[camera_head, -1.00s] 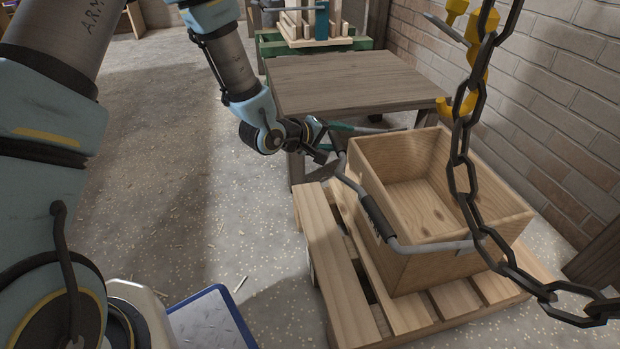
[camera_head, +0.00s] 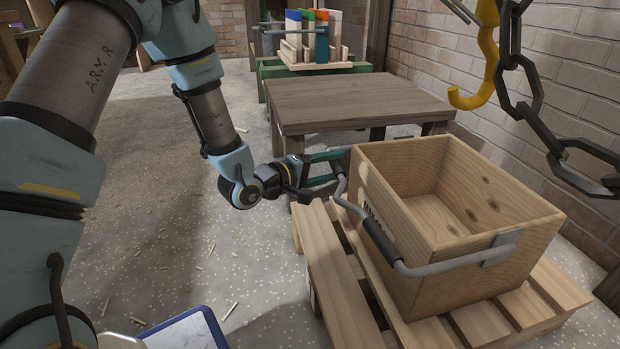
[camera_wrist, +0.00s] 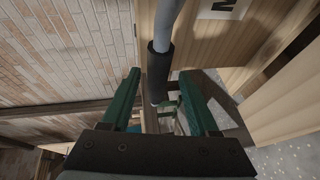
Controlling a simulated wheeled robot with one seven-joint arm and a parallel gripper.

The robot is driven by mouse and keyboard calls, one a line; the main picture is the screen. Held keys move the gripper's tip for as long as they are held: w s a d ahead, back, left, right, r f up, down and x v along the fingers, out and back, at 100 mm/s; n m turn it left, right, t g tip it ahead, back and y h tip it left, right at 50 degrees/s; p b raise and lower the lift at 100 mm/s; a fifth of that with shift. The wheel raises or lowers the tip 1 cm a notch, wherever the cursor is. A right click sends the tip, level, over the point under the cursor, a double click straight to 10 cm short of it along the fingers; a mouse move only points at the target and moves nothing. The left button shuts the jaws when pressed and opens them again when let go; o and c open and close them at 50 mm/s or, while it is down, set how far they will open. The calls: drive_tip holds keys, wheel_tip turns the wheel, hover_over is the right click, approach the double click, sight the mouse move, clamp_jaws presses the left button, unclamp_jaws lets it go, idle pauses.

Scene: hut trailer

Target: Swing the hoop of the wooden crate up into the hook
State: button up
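The wooden crate (camera_head: 465,255) stands open-topped on a pallet. Its grey metal hoop (camera_head: 435,268) is swung down outside the crate's left side, with a black grip sleeve (camera_head: 380,241) at its middle. The yellow hook (camera_head: 489,55) hangs above and behind the crate; its upper part is cut off by the frame. My gripper (camera_head: 335,167) is at the hoop's far-left part, beside the crate. In the wrist view its two green fingers (camera_wrist: 160,100) are apart, with the hoop's sleeve (camera_wrist: 158,72) showing in the gap between them. I cannot tell whether they touch it.
A dark chain (camera_head: 535,125) hangs in front of the hook at the upper right. A wooden table (camera_head: 350,100) stands behind the crate, near my gripper. The pallet (camera_head: 335,275) lies under the crate. A brick wall (camera_head: 560,60) bounds the right.

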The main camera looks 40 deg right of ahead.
drive_tip(key=a+r+p, duration=0.1)
drive_tip(key=a+p, duration=0.1)
drive_tip(key=a, duration=0.4)
drive_tip(key=shift+r, duration=0.2)
drive_tip(key=shift+s, duration=0.1)
